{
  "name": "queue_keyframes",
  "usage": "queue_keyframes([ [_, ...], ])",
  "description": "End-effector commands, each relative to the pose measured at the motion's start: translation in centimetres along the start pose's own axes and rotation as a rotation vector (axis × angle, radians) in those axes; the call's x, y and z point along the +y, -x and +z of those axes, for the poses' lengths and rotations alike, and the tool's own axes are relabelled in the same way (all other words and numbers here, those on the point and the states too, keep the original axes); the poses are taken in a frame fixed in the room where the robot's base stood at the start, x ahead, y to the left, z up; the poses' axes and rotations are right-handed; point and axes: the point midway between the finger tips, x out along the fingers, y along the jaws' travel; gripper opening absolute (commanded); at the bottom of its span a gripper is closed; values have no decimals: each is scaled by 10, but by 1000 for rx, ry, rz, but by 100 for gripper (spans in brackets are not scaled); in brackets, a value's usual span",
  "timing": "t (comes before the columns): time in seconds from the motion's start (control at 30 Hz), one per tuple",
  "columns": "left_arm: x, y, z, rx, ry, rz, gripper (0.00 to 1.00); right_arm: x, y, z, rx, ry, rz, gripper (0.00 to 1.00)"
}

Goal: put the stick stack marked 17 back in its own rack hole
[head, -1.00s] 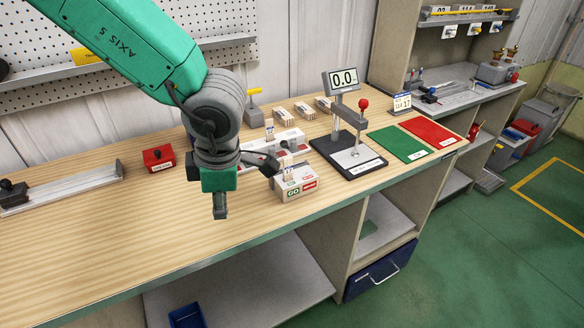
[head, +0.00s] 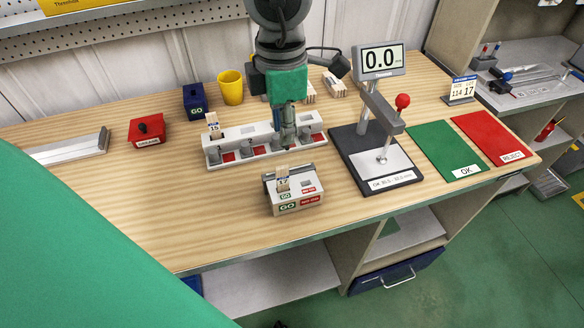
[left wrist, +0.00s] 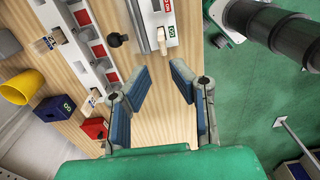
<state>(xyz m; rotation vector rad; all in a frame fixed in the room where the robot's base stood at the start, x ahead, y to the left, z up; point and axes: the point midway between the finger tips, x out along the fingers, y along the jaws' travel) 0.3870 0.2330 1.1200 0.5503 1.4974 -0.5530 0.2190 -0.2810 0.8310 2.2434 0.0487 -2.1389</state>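The stick stack tagged 17 (head: 283,180) stands upright in the small white GO box (head: 298,203) at the front of the table; its tag is small. It also shows in the left wrist view (left wrist: 162,40). The long white rack (head: 262,149) lies behind, with red patches and grey posts along it. A stack tagged 15 (head: 213,126) stands at its left end. My left gripper (head: 288,140) points down and hides part of the rack in the head view. In the left wrist view its blue pads (left wrist: 163,88) are apart with nothing between them. My right gripper is not seen.
A gauge stand (head: 378,150) is close on the right, then a green OK mat (head: 430,145) and a red REJECT mat (head: 490,138). A yellow cup (head: 231,88), a blue GO box (head: 195,102) and a red box (head: 147,130) stand back left. The front left table is bare.

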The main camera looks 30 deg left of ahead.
Motion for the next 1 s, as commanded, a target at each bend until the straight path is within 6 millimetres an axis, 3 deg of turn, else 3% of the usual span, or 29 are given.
queue_keyframes([
  [0.1, 2, -29, 1, 9, -1, -1, 20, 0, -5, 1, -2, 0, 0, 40],
  [0.3, 5, -62, 4, 9, -1, -3, 20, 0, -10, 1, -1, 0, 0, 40],
  [0.53, 2, -76, 0, 7, 0, -1, 20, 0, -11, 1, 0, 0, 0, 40],
  [0.8, 3, -115, -2, 8, -1, -2, 20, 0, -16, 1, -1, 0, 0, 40],
  [1.0, 3, -119, -2, 5, 0, -2, 20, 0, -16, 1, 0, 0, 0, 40],
])
